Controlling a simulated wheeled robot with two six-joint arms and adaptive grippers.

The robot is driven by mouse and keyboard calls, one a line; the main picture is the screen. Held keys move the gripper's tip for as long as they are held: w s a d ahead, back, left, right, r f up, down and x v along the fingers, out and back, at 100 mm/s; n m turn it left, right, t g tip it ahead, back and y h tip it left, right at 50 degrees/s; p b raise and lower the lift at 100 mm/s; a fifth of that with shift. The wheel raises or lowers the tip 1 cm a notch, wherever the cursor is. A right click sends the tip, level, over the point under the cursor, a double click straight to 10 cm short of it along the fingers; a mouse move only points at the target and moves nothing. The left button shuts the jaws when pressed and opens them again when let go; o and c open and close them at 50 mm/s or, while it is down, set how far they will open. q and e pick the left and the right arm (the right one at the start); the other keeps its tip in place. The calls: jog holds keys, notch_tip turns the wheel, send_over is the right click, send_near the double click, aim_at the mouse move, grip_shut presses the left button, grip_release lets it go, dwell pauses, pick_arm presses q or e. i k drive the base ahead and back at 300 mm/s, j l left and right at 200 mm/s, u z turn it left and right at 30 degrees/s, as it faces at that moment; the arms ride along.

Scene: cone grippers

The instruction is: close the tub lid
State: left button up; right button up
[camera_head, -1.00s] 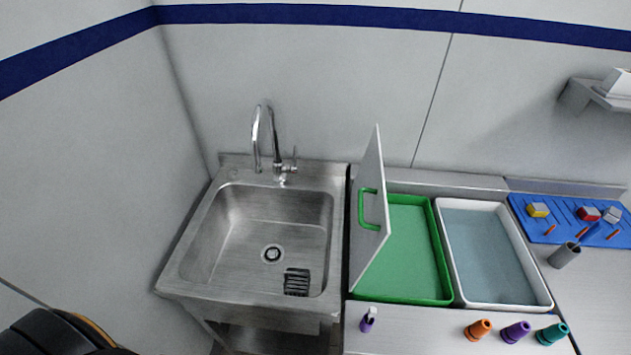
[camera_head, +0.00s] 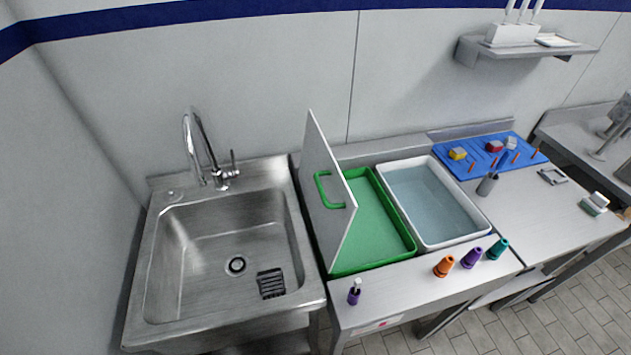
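The tub is a green tray (camera_head: 398,252) set in the steel counter, right of the sink. Its lid (camera_head: 318,160) is a grey-white panel with a green handle (camera_head: 324,190). The lid stands open, nearly upright and tilted, along the tub's left side. Part of the tub's left side is hidden behind the lid. Neither of my grippers shows in the head view.
A steel sink (camera_head: 165,290) with a tall faucet (camera_head: 195,150) is at the left. A white-rimmed tub of water (camera_head: 432,205) adjoins the green tub. A purple bottle (camera_head: 354,293) and orange, purple and teal cone pieces (camera_head: 444,266) stand along the front edge. A blue board (camera_head: 480,150) lies behind.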

aim_at(331, 206)
jog(key=k+u, duration=0.45)
jog(key=k+j+u, duration=0.25)
jog(key=k+u, duration=0.25)
jog(key=k, duration=0.15)
